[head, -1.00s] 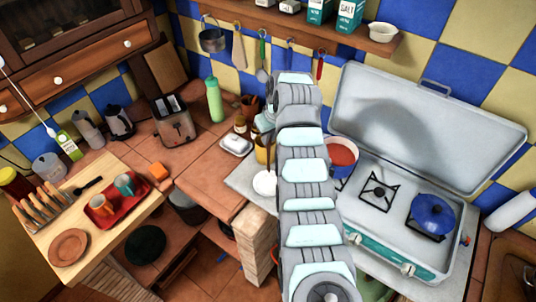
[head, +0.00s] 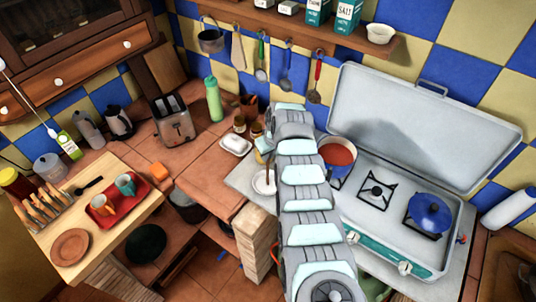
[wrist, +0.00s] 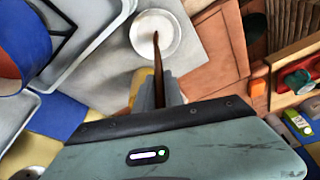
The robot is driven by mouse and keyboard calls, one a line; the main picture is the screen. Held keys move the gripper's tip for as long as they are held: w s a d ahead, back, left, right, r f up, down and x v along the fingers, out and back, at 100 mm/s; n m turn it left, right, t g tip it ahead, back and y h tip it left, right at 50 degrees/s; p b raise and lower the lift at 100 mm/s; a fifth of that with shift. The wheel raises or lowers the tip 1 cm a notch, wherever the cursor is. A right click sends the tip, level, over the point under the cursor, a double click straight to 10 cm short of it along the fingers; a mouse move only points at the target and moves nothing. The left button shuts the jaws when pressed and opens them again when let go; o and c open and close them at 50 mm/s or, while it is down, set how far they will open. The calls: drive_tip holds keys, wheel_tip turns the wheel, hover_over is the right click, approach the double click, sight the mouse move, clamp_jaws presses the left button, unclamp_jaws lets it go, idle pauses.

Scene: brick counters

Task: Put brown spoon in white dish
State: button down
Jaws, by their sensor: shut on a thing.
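The white dish (wrist: 146,38) is a small round bowl on a grey slab, at the top of the wrist view. It also shows in the head view (head: 262,186), left of my arm. My gripper (wrist: 157,88) is shut on the brown spoon (wrist: 157,55). The spoon is long and thin, and one end reaches over the dish in the wrist view. I cannot tell whether it touches the dish. In the head view my arm hides most of the gripper.
The stove (head: 397,180) right of my arm carries a red-filled pot (head: 338,152) and a blue lidded pot (head: 430,211). A white butter dish (head: 235,145) and small jars stand behind the white dish. Brown tiled counter (head: 205,180) lies clear to the left.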

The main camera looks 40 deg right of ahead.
drive_tip(key=shift+f, duration=0.2)
drive_tip(key=c, duration=1.4)
unclamp_jaws()
drive_tip(key=shift+c, duration=0.2)
drive_tip(key=shift+r, duration=0.1)
drive_tip(key=b+v, duration=0.1)
drive_tip(key=v, duration=1.1)
drive_tip(key=shift+b, duration=0.4)
drive_tip(key=shift+r, duration=0.1)
